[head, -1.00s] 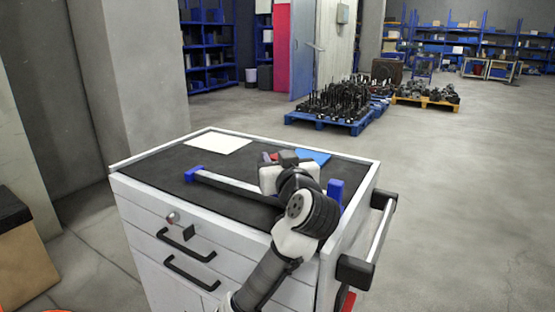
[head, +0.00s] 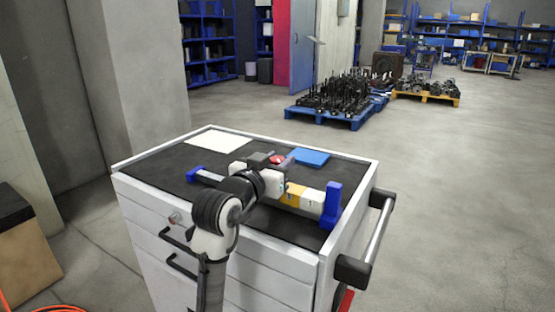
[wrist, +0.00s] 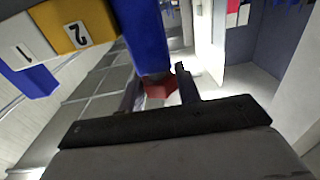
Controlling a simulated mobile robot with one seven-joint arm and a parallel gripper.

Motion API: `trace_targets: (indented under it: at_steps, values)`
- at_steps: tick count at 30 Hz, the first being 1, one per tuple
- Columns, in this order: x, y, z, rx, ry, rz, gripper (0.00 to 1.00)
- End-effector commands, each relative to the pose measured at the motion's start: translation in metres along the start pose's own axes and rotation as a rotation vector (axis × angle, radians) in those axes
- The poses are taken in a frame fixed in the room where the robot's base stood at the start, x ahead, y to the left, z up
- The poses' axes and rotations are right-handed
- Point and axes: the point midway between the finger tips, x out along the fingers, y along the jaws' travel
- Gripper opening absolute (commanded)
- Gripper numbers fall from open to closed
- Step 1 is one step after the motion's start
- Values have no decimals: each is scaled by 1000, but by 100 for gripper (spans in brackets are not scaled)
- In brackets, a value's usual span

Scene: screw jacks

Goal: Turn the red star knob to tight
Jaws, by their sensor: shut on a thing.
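The red star knob (wrist: 158,88) sits between the two dark fingers of my gripper (wrist: 160,92) in the wrist view. The fingers are shut on it, and they hide part of it. A blue upright piece (wrist: 142,35) of the jack stands beside the knob. In the head view a bit of the red knob (head: 277,159) shows at my gripper's far side. The jack's bar lies across the cart top, with a blue end (head: 332,204) at the right and another blue end (head: 194,173) at the left.
The grey cart has a black mat top with a raised white rim (head: 270,248). A white sheet (head: 213,142) and a flat blue piece (head: 309,157) lie behind the jack. A handle (head: 373,235) sticks out on the cart's right.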

Motion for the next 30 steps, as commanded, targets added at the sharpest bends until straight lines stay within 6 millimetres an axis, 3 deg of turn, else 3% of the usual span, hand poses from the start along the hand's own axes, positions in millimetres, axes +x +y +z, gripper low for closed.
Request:
trace_targets:
  at_steps: [30]
  values:
    - [1, 0, -2, -2, -1, 901, 10]
